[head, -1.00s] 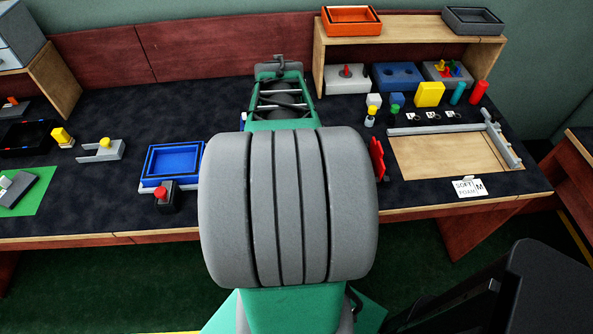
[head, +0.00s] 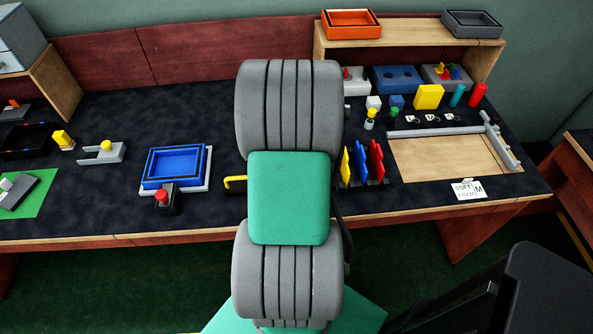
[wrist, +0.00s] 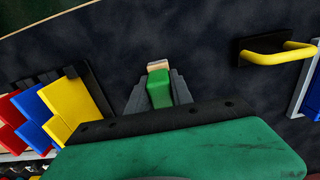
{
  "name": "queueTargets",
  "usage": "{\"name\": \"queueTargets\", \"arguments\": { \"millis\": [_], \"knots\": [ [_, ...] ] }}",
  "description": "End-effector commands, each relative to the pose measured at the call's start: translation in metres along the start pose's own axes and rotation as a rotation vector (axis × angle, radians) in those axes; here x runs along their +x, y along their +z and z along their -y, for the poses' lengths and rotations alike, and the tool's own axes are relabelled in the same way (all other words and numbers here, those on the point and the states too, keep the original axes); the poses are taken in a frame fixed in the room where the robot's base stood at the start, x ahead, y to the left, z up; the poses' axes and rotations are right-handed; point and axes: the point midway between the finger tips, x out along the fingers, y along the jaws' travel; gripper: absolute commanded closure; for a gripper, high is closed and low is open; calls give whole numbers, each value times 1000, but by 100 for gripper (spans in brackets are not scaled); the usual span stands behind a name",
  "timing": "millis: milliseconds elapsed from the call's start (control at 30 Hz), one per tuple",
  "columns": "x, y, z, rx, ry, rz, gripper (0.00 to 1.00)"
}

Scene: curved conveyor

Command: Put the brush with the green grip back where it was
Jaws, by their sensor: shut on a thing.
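The brush with the green grip (wrist: 160,92) is between the fingers of my gripper (wrist: 159,96) in the wrist view. My gripper is shut on its green grip, and a pale tan end (wrist: 158,66) points out beyond the fingertips. Dark tabletop lies under and around the brush; I cannot tell how high above the table it is. In the head view my own arm hides the gripper and the brush.
A rack with yellow, blue and red plates (head: 361,162) stands right of my arm. A yellow handle (head: 235,182) is just left of it, then a blue tray (head: 178,165) and a red button (head: 162,195). Dark tabletop (head: 105,120) at back left is clear.

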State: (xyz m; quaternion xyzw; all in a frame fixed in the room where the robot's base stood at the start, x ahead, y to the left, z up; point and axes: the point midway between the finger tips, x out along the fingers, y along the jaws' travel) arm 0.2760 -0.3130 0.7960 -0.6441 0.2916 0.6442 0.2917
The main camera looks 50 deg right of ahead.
Motion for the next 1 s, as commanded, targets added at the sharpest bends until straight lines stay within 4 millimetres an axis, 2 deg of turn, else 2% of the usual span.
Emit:
{"name": "queueTargets", "arguments": {
  "millis": [33, 267, 500, 600, 667, 1000],
  "knots": [
    [1, 0, 0, 0, 0, 0, 71],
    [0, 0, 0, 0, 0, 0, 52],
    [-1, 0, 0, 0, 0, 0, 51],
    [-8, -1, 0, 0, 0, -3, 51],
    [-16, -1, 0, 0, 0, -4, 51],
    [-100, -1, 0, 0, 0, -4, 51]
  ]
}}
